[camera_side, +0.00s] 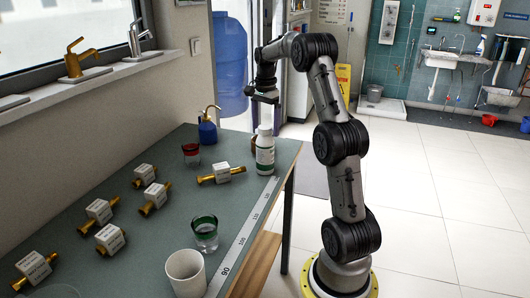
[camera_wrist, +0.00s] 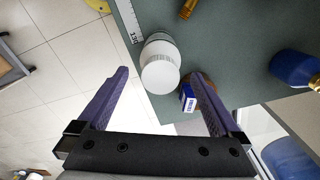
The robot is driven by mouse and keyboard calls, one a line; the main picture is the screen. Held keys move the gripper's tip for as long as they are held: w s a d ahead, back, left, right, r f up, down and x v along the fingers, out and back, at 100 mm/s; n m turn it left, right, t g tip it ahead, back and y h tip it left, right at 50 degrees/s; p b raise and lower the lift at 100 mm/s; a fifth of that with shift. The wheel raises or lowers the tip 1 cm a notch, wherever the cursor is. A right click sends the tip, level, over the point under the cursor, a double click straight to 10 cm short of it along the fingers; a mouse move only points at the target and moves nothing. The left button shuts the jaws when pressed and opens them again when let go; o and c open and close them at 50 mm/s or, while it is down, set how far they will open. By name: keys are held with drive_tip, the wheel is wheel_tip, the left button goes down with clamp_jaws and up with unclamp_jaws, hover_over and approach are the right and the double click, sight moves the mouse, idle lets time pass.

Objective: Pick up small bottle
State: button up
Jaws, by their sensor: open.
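A small brown bottle with a blue and white label (camera_wrist: 188,98) stands near the table corner, beside the right finger in the wrist view and partly hidden by it. In the side view only a brown sliver of it (camera_side: 253,146) shows behind the larger white bottle (camera_side: 265,155). The white bottle has a green label and also shows in the wrist view (camera_wrist: 160,68), between the fingertips in the picture. My gripper (camera_side: 265,98) is above the bottles at the table's far end. Its two fingers (camera_wrist: 160,73) are apart, with nothing held.
A blue dispenser bottle (camera_side: 208,128) and a red-topped glass (camera_side: 191,154) stand nearby. A brass-ended white valve (camera_side: 222,173) and several similar ones lie on the table (camera_side: 130,240). A ruler strip (camera_side: 240,236) runs along the right edge. A green-rimmed glass (camera_side: 205,232) and white cup (camera_side: 186,273) stand nearer.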

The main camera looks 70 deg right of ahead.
sight(265, 139)
drive_tip(key=shift+f, duration=2.9)
clamp_jaws()
drive_tip(key=shift+r, duration=0.1)
